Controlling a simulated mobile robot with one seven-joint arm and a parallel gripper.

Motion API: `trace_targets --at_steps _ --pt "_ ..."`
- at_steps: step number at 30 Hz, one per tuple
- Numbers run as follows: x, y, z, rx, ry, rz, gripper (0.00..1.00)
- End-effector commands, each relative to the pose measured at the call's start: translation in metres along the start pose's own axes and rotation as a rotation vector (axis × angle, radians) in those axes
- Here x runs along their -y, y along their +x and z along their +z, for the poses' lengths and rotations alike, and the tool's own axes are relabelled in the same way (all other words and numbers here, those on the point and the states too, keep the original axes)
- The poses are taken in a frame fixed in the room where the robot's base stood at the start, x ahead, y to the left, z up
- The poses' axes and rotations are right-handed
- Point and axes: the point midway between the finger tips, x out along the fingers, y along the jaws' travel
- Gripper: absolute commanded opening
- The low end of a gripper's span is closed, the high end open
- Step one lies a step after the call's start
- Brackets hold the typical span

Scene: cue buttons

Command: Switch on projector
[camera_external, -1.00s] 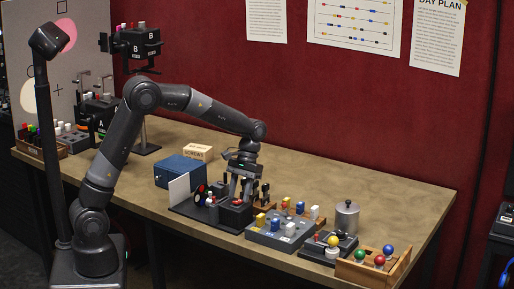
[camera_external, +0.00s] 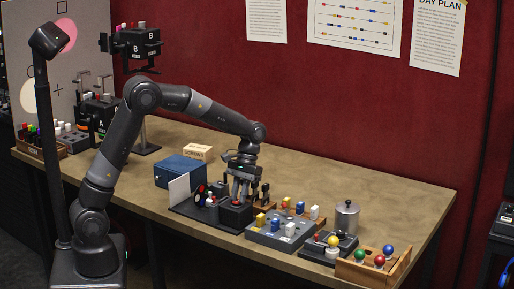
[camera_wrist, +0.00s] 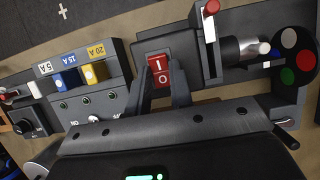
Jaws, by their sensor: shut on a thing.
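The projector is a dark unit (camera_external: 232,214) on the table, with a lens barrel (camera_wrist: 240,50) and a wheel of coloured discs (camera_wrist: 296,57). It carries a red rocker switch (camera_wrist: 159,68) marked I and O. A red-topped lever (camera_wrist: 211,22) stands beside the switch. My gripper (camera_external: 238,197) points down over the unit. In the wrist view my gripper's fingers (camera_wrist: 161,88) stand on either side of the rocker and are shut on it. Which way the rocker is tipped I cannot tell.
A grey fuse panel (camera_wrist: 119,56) with yellow and blue fuses lies close beside the projector. A white card (camera_external: 179,193) and a blue box (camera_external: 181,172) stand behind it. A metal canister (camera_external: 347,217) and a wooden tray of coloured balls (camera_external: 347,270) are further right. The back right tabletop is clear.

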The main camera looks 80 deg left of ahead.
Motion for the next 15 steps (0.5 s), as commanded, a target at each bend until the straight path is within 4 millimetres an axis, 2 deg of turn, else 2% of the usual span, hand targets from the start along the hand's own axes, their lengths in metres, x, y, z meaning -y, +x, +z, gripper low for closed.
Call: trace_targets --at_steps 15 --pt "0.0 0.004 0.012 -0.344 0.001 -0.002 0.0"
